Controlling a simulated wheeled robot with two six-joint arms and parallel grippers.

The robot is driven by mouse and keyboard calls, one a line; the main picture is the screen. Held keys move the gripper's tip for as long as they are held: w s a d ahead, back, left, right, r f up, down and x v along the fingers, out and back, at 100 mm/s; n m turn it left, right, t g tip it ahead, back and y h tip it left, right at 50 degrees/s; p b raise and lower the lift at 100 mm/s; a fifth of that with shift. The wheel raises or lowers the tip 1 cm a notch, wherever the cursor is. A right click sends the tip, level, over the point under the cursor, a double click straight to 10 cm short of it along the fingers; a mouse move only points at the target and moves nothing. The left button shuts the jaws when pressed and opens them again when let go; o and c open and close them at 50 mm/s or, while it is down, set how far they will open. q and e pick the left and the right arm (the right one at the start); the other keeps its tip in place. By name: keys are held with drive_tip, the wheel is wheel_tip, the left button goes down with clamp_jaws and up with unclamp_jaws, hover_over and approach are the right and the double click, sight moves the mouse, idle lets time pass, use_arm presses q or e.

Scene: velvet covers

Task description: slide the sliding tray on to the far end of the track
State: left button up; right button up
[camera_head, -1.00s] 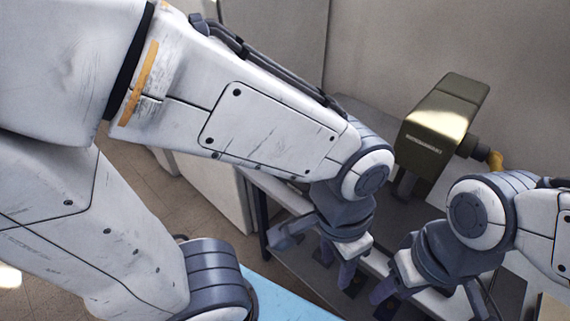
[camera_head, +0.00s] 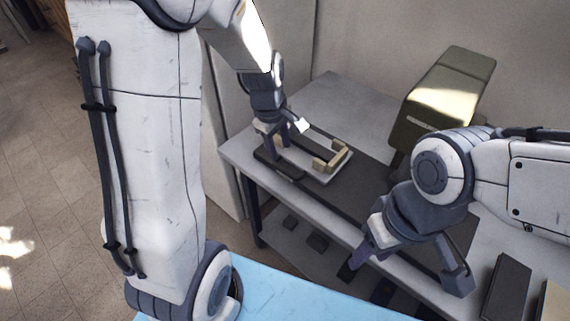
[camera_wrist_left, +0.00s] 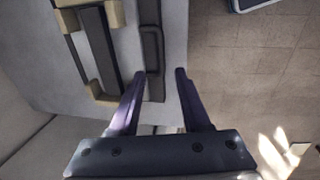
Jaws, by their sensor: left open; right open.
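A pale tray-like plate with tan blocks (camera_head: 338,160) lies near the table's left end in the head view. Tan blocks joined by a dark bar (camera_wrist_left: 101,45) show at the left of the left wrist view. Beside them runs a dark strip with a raised loop-like handle (camera_wrist_left: 151,50); I cannot tell for certain which part is the sliding tray and which the track. My left gripper (camera_head: 279,148) is open above this end of the table, its fingers (camera_wrist_left: 160,74) apart on either side of the strip's near end. My right gripper (camera_head: 363,256) is open and empty at the table's front edge.
An olive-green machine (camera_head: 450,88) stands at the back of the grey table (camera_head: 335,95). A lower shelf holds small dark items (camera_head: 317,242). A light-blue surface (camera_head: 290,295) is nearest me. Walls close off the back.

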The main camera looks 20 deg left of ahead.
sight(285, 170)
use_arm(q)
drive_tip(key=f, duration=0.3)
drive_tip(key=w+f, duration=0.1)
drive_tip(key=f, duration=0.2)
drive_tip(key=f+b, duration=0.1)
drive_tip(key=f, duration=0.2)
drive_tip(key=shift+w+d, duration=0.2)
drive_tip(key=shift+d, duration=0.1)
clamp_jaws()
drive_tip(key=shift+r, duration=0.1)
idle(0.8)
